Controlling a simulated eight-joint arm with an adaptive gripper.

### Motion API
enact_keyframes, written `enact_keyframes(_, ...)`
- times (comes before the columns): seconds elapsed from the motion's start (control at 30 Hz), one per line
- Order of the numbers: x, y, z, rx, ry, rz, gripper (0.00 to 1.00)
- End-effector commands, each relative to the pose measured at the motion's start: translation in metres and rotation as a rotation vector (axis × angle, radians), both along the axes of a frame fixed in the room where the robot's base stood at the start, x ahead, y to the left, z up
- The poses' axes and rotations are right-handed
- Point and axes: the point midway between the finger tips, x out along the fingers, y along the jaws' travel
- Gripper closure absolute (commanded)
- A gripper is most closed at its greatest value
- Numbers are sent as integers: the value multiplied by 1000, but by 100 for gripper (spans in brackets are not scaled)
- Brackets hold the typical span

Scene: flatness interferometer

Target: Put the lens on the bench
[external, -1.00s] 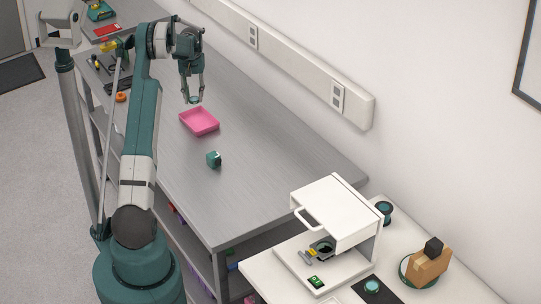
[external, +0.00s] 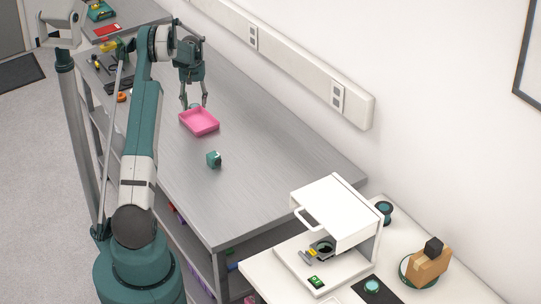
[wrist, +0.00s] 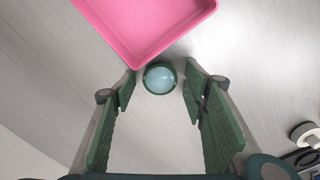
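The lens (wrist: 160,78), a round pale-blue glass in a dark green rim, lies at the near corner of the pink tray (wrist: 150,45) in the wrist view. It appears to rest on the bare metal bench (external: 250,175), outside the tray. In the external view the lens (external: 194,106) is small and partly hidden by the tray and fingers. My gripper (external: 194,103) is open above it, pointing down. In the wrist view my gripper's fingers (wrist: 160,73) stand on either side of the lens, with a visible gap on each side.
A small teal block (external: 214,159) sits on the bench nearer my base. A white instrument with a raised cover (external: 335,210) stands on a separate white table. A cardboard-coloured block (external: 428,265) is beside it. Much of the bench surface is clear.

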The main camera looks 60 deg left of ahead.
Motion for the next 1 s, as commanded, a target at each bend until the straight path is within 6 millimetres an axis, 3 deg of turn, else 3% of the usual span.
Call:
enact_keyframes(0.53,0,0,7,0,0,0,56)
enact_keyframes(0.77,0,0,32,0,0,0,56)
enact_keyframes(1.0,0,0,72,0,0,0,56)
